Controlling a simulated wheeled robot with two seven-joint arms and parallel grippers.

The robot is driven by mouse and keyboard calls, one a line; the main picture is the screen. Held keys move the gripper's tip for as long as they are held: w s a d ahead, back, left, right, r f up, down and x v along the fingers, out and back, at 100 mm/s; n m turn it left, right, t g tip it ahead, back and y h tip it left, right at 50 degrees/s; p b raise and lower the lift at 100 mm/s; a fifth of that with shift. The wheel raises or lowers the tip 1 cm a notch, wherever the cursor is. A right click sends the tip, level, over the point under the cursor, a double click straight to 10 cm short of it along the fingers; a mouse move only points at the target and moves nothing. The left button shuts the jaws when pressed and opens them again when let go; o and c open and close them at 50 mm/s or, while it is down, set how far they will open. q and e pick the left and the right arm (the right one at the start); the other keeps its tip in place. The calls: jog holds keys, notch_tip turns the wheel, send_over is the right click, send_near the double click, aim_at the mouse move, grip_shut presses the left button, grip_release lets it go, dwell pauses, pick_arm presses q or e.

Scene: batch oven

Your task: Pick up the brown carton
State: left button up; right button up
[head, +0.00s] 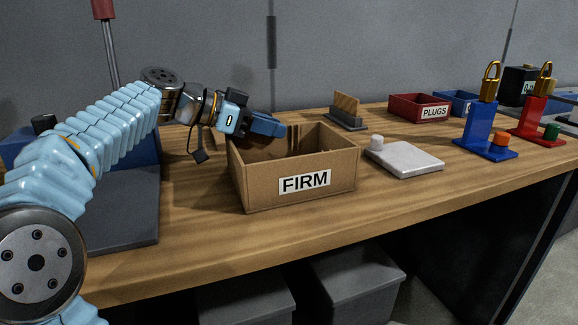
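The brown carton (252,184) stands upright and open-topped on the wooden table, with a white label reading FIRM on its front. My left gripper (284,137) comes in from the left and reaches over the carton's back left rim. Its fingertips are small and dark, near the carton's back wall, so I cannot tell whether they touch it or whether they are open. Most of the carton's inside is hidden by its front wall. My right gripper is not in view.
A pale grey slab with a knob (408,160) lies close to the carton's right. Behind are a wooden piece in a dark holder (347,110) and a red PLUGS bin (403,106). Blue (479,130) and red stands with brass padlocks are farther right. Grey bins (358,277) sit below the table.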

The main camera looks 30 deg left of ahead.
pick_arm(q)
grip_shut()
dwell(1.2)
